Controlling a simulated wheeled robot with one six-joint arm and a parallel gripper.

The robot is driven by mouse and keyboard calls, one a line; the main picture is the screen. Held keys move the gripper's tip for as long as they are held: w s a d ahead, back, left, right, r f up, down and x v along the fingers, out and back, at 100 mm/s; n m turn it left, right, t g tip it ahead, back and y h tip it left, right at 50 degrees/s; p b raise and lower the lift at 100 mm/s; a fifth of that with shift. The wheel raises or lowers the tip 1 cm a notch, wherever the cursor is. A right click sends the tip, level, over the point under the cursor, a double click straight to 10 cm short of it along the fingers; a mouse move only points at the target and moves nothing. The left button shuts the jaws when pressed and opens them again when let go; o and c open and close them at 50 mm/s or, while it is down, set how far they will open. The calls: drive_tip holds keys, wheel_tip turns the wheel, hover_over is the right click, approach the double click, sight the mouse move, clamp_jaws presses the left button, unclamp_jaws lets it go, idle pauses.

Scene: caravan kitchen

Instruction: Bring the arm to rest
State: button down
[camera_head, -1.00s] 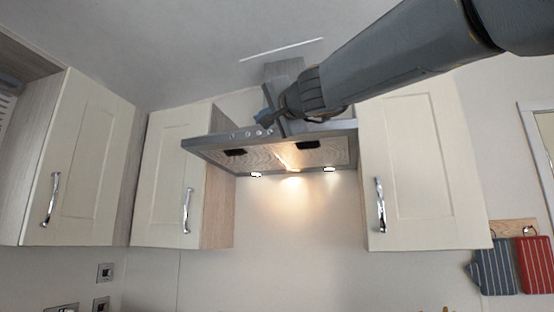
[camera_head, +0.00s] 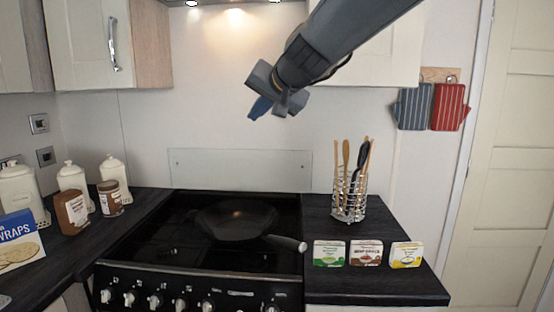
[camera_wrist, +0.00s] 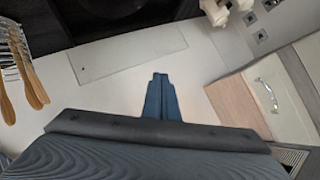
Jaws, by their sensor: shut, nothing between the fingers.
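My gripper (camera_head: 260,107) hangs in the air in front of the wall above the cooker, at the end of my arm reaching in from the upper right. Its blue fingers are closed together and empty. In the wrist view the shut fingers (camera_wrist: 160,98) point at the pale wall, with nothing between them. The gripper touches nothing that I can see.
Below are a black cooker (camera_head: 200,282) with a dark pan (camera_head: 236,221), a utensil rack (camera_head: 349,206) and three small packets, including a green one (camera_head: 328,253). Jars (camera_head: 72,212) stand left. Cupboards (camera_head: 88,40) hang above. Oven mitts (camera_head: 413,107) hang right.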

drive_tip(key=s+d+f+g+h, duration=0.1)
drive_tip(key=s+d+f, duration=0.25)
drive_tip(key=f, duration=0.45)
drive_tip(key=s+d+f+g+h, duration=0.1)
drive_tip(key=s+d+f+g, duration=0.1)
drive_tip(key=d+f, duration=0.45)
drive_tip(key=s+d+f+g+h, duration=0.1)
drive_tip(key=s+d+f+g, duration=0.1)
drive_tip(key=s+d+f, duration=0.3)
drive_tip(key=s+d+f+n+g+h, duration=0.1)
drive_tip(key=s+d+f, duration=0.3)
drive_tip(key=s+f, duration=0.7)
drive_tip(key=s+d+f+g+h, duration=0.2)
drive_tip(key=s+d+f, duration=0.3)
drive_tip(key=s+f, duration=0.3)
drive_tip(key=shift+d+f+n+g, duration=0.25)
drive_tip(key=shift+d+n+g, duration=0.15)
drive_tip(key=shift+g, duration=0.5)
